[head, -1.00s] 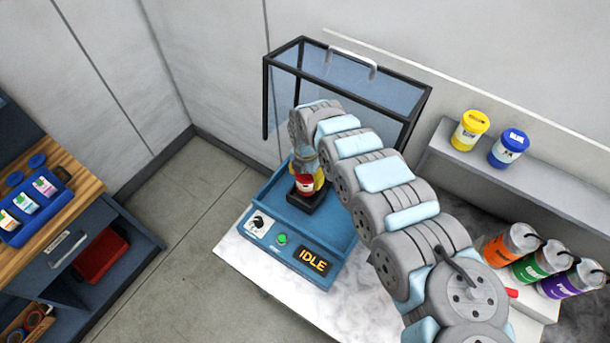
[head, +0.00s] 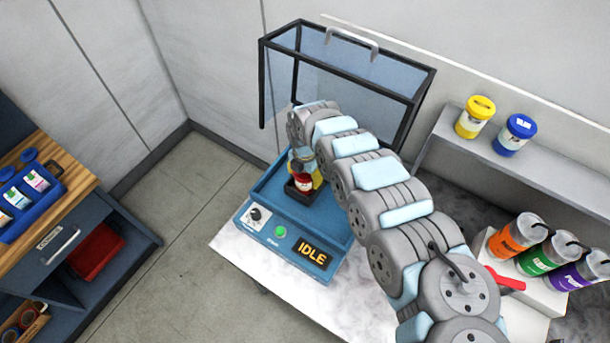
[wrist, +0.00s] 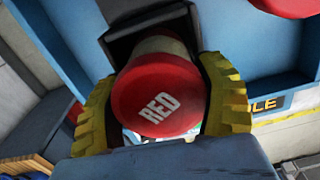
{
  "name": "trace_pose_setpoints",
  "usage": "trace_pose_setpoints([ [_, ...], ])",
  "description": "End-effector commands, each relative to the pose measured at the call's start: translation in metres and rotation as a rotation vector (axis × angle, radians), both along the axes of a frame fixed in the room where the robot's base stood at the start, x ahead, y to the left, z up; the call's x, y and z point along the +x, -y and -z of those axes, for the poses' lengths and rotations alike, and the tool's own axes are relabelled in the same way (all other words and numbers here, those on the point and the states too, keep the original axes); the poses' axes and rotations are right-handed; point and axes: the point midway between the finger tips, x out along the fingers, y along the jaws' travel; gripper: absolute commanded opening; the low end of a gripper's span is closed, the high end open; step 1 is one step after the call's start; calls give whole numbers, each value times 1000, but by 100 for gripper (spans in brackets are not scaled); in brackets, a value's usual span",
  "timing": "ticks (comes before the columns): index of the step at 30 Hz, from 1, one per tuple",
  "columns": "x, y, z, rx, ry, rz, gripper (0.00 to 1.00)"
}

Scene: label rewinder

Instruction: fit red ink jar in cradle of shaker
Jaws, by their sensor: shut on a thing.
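The red ink jar (head: 304,183) is upright at the black cradle (head: 302,200) on the blue shaker (head: 335,232). My gripper (head: 304,168) is shut on the jar from above. In the wrist view, the jar's red lid (wrist: 158,95), marked RED, sits between my yellow fingers (wrist: 160,108). The dark cradle (wrist: 122,45) shows just behind the jar. The jar's lower part is hidden, so I cannot tell whether it rests on the cradle's floor. The shaker's display reads IDLE.
The shaker's clear, black-framed cover (head: 350,75) stands raised behind my arm. Yellow (head: 475,117) and blue (head: 514,135) jars stand on a shelf at right. Several coloured canisters (head: 545,250) stand below. A red rounded thing (wrist: 285,6) shows at the wrist view's upper right.

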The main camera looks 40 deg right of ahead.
Motion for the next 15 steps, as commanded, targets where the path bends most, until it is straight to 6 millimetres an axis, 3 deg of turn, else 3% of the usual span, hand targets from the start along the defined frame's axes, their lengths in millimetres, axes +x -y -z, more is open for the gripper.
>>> trace_pose_setpoints([
  [15,0,0,3,0,0,0,34],
])
